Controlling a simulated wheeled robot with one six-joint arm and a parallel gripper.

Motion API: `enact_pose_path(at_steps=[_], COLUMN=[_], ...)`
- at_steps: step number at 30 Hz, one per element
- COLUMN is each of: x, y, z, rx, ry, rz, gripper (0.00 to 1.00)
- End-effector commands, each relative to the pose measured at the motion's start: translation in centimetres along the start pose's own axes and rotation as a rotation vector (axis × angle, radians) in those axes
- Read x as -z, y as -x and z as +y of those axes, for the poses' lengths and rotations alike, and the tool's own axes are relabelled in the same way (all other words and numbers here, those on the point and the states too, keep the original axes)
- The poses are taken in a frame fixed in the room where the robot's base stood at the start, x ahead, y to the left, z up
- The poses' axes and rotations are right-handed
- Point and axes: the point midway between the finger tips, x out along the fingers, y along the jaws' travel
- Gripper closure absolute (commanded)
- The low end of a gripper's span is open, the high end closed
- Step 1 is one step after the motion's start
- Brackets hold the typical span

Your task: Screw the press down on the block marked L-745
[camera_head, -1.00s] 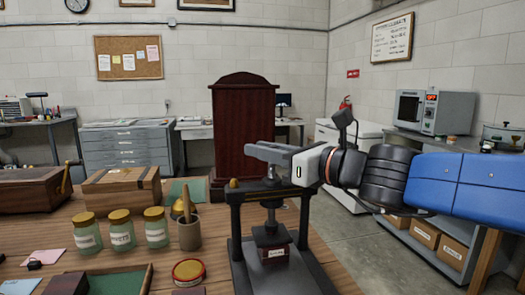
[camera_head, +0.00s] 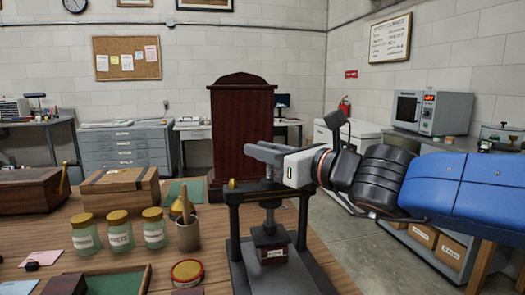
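The black press (camera_head: 234,240) stands at the front right of the wooden table, with its screw upright in the middle of the frame. A dark red block (camera_head: 264,261) with a white label sits on the base under the press plate. The label is too small to read, and the plate looks close to or on the block's top; I cannot tell if they touch. A brass knob (camera_head: 232,184) shows at the left of the press top. My gripper (camera_head: 252,150) comes from the right, over the press top. Its fingers hide part of the press handle; their gap and any contact are unclear.
Jars (camera_head: 119,234) with gold lids, a mortar (camera_head: 188,235) with pestle, a round red tin (camera_head: 187,273) and a green-lined tray (camera_head: 122,282) lie left of the press. Wooden boxes (camera_head: 120,190) and a tall dark red cabinet (camera_head: 242,130) stand behind. Floor is open to the right.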

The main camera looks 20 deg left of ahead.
Motion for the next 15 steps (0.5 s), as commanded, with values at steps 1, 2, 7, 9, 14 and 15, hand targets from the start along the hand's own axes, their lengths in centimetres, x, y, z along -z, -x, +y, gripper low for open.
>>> enact_pose_path(at_steps=[1,2,7,9,14,15], x=[-0.1,-0.09,-0.06,-0.05,-0.1,-0.12], y=[-0.01,-0.01,-0.01,-0.01,0.5,0.82], z=[-0.04,-0.04,-0.02,-0.01,-0.02,-0.03], rx=[0.001,0.001,0.0,0.0,0.0,0.001], ry=[0.0,0.0,0.0,0.0,0.001,0.001], rz=[-0.001,-0.001,-0.001,-0.001,-0.002,-0.002], gripper=[0.7,0.65,0.65,0.65,0.65,0.65])
